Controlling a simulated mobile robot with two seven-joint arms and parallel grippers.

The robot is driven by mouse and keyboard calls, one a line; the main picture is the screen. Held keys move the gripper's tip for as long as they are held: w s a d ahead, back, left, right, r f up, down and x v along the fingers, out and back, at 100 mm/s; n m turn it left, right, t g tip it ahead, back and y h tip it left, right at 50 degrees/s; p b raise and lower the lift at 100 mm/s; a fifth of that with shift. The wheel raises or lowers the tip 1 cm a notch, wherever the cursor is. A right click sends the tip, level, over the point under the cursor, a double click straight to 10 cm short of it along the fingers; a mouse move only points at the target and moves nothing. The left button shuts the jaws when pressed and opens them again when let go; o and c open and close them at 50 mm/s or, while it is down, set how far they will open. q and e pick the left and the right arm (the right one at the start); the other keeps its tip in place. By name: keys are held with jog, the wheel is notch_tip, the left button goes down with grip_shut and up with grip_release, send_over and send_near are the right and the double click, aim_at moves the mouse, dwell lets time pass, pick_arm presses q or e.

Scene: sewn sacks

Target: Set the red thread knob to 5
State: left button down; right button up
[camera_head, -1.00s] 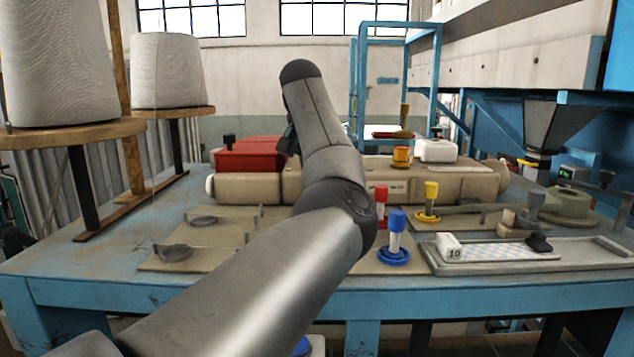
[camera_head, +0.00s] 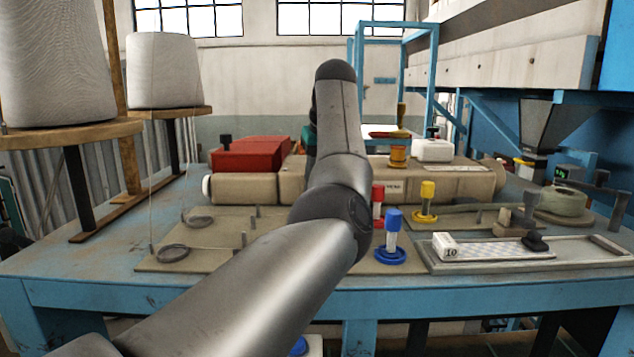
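A small red knob (camera_head: 378,193) with a pale lower part stands on the bench, just right of my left arm's elbow joint; its base is partly hidden by that arm and its scale cannot be read. A blue knob (camera_head: 393,222) on a blue ring stands in front of it, and a yellow knob (camera_head: 428,190) on a yellow ring stands to its right. My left arm crosses the middle of the view from lower left, with its forearm raised. The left gripper is hidden behind the forearm. My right gripper is out of view.
A beige sewing machine (camera_head: 258,189) with a red cover (camera_head: 250,154) lies behind the knobs. A long tray (camera_head: 590,254) with a white block marked 10 (camera_head: 445,247) is at right. Thread cones (camera_head: 163,70) stand at left.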

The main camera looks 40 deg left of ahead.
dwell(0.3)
pick_arm(q)
jog(key=c, duration=0.6)
grip_release()
jog(key=shift+c, duration=0.2)
jog(key=v, duration=1.5)
jog(key=shift+r, duration=0.15)
jog(key=shift+w, duration=0.1)
